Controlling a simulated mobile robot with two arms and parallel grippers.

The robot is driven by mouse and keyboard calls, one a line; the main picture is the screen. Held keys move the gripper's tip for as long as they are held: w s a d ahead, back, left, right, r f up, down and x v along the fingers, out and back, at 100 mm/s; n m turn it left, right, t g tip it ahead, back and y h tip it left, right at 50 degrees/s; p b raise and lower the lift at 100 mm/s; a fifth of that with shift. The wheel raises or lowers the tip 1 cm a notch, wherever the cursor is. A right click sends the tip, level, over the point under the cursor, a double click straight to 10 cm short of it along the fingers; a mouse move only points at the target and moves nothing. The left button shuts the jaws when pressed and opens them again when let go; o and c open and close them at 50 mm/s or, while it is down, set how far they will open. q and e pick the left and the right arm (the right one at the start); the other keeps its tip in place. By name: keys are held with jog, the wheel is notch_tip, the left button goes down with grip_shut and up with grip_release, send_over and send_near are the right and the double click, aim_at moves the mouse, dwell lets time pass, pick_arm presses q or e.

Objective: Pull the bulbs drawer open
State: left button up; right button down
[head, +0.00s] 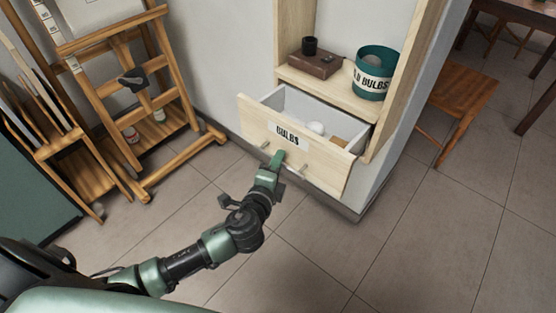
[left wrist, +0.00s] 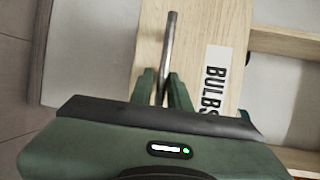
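The bulbs drawer (head: 318,162), pale wood with a white "BULBS" label (head: 288,137), stands partly open from the cabinet; its inside shows. A grey metal bar handle (left wrist: 169,40) runs across its front. My left gripper (head: 278,158) is at the middle of this handle. In the left wrist view, the fingers of my left gripper (left wrist: 162,82) lie on either side of the bar, close against it, and look shut on it. The label also shows there (left wrist: 215,80). White rounded things (head: 316,127) and a tan piece lie in the drawer. My right gripper is not in view.
On the shelf above stand a green bin (head: 375,72) marked "D BULBS", its first letters hidden, and a brown box (head: 315,64) with a dark cup-like thing. A wooden easel (head: 175,85) stands left, a wooden chair (head: 462,95) right. The tiled floor before the drawer is clear.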

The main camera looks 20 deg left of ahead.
pick_arm(q)
jog(key=shift+r, duration=0.1)
